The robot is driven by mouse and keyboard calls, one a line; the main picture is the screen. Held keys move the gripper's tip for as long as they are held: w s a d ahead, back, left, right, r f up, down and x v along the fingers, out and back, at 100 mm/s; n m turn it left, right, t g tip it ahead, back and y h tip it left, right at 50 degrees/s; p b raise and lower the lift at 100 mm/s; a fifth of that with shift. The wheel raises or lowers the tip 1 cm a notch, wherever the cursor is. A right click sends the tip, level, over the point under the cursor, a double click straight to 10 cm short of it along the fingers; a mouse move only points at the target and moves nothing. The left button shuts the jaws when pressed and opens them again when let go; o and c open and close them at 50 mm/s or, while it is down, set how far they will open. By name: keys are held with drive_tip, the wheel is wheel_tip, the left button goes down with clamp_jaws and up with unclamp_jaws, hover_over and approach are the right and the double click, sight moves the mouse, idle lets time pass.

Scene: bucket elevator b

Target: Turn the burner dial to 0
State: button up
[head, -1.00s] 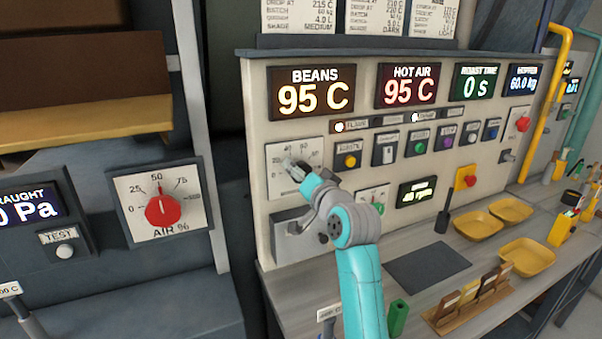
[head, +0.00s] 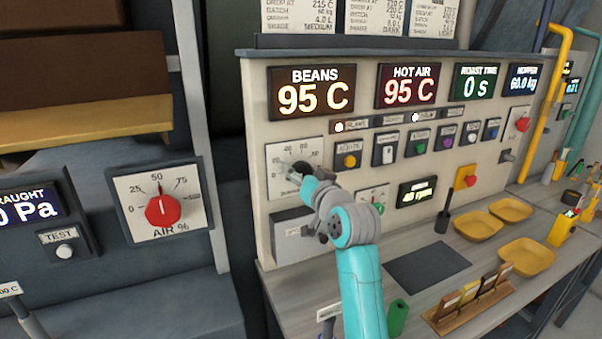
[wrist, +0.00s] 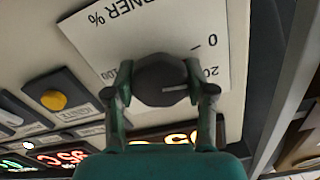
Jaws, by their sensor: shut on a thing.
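The burner dial is a dark round knob on a white scale plate; it shows in the wrist view (wrist: 160,78) and partly in the head view (head: 299,169). My gripper (wrist: 160,86) is shut on it, with one finger on each side. It also shows at the panel in the head view (head: 306,178). In the wrist view, the knob's pale pointer line points right and slightly down, near the 20 mark. The right finger hides its outer end. The 0 mark (wrist: 212,40) lies above the 20, clear of the fingers.
A yellow button (head: 349,161) and a switch (head: 388,153) sit right of the burner plate. A grey box (head: 292,240) juts out below it. The red air dial (head: 162,210) is on a separate panel at left. Yellow trays (head: 478,225) stand on the counter.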

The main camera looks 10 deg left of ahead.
drive_tip(key=shift+n, duration=1.7)
drive_tip(key=o, duration=1.2)
drive_tip(key=shift+c, duration=0.2)
drive_tip(key=shift+s, duration=0.1)
drive_tip(key=v, duration=1.2)
